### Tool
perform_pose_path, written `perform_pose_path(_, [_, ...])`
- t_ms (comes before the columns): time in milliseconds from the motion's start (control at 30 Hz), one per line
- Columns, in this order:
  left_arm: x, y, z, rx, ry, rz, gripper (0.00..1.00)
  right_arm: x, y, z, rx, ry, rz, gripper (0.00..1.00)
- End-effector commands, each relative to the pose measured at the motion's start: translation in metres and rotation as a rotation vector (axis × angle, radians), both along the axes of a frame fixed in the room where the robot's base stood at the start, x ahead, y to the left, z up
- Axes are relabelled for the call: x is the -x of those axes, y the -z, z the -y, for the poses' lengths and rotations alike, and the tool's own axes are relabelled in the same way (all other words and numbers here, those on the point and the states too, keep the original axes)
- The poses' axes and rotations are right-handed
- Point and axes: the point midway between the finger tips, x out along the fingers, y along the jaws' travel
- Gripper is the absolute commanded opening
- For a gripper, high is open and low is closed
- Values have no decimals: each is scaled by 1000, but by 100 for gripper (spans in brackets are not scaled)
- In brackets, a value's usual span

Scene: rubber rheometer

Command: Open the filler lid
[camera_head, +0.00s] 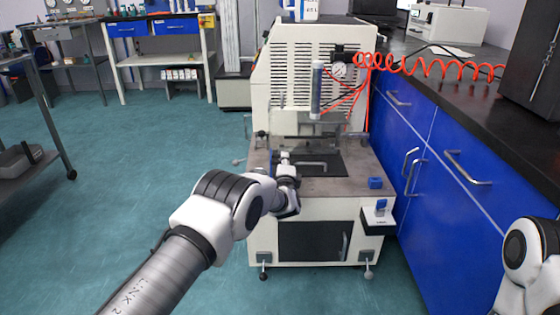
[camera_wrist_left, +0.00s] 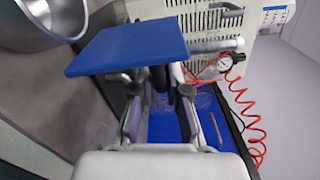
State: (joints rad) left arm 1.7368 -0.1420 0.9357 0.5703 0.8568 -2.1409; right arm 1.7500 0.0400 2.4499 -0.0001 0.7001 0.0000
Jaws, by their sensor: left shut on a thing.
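My left gripper (camera_head: 285,160) is over the front worktop of the white rheometer (camera_head: 310,80) in the head view. It also shows in the left wrist view (camera_wrist_left: 158,88), with its two fingers closed in at a flat blue plate. This plate, which looks to be the filler lid (camera_wrist_left: 128,45), lies tilted across the fingertips and hides part of them. The grip point itself is hidden. In the head view the plate cannot be made out. My right gripper is out of view; only a white link of that arm shows at the lower right.
A round steel vessel (camera_wrist_left: 42,18) is at the wrist view's upper left. A coiled red hose (camera_head: 430,68) and a gauge (camera_head: 340,70) are on the machine's right. Blue cabinets (camera_head: 440,150) stand close on the right. Open floor (camera_head: 150,150) lies to the left.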

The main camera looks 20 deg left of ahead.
Motion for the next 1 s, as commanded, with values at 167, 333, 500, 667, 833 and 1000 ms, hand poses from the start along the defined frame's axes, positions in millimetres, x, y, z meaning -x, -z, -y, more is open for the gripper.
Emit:
perform_pose_path(167, [-2, 2, 3, -75, -3, -18, 0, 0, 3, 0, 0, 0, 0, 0])
perform_pose_path(333, [-2, 4, 4, -113, -2, -29, 0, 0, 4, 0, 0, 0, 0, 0])
perform_pose_path(500, [-2, 4, 5, -124, -2, -31, 0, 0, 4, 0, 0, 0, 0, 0])
perform_pose_path(667, [-2, 4, 5, -124, -2, -31, 0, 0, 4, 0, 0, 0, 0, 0])
perform_pose_path(833, [-3, 3, 5, -124, -2, -30, 32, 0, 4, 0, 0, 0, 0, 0])
perform_pose_path(1000, [-2, 4, 6, -124, -1, -32, 38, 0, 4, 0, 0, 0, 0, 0])
